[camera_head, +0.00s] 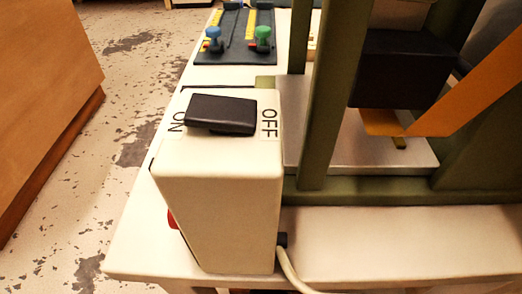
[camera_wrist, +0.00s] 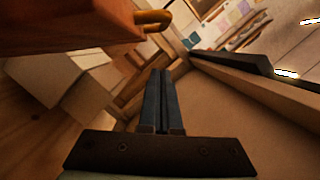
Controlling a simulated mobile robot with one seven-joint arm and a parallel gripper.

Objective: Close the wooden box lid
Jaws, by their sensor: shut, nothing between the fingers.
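My gripper (camera_wrist: 162,74) shows in the wrist view, its two dark fingers side by side and shut with nothing between them. An orange-brown wooden piece (camera_wrist: 65,25) fills the upper left of the wrist view, with a curved hook-like part (camera_wrist: 153,17) at its right end. I cannot tell whether this is the box or its lid. No wooden box with a lid can be made out clearly in either view. My gripper does not show in the head view.
In the head view, a white switch box (camera_head: 222,205) with a black ON/OFF knob stands at the white table's edge. A green-framed machine (camera_head: 325,110) with an orange bar (camera_head: 475,85) is at right. A brown wooden block (camera_head: 45,75) stands left, across bare floor (camera_head: 125,130).

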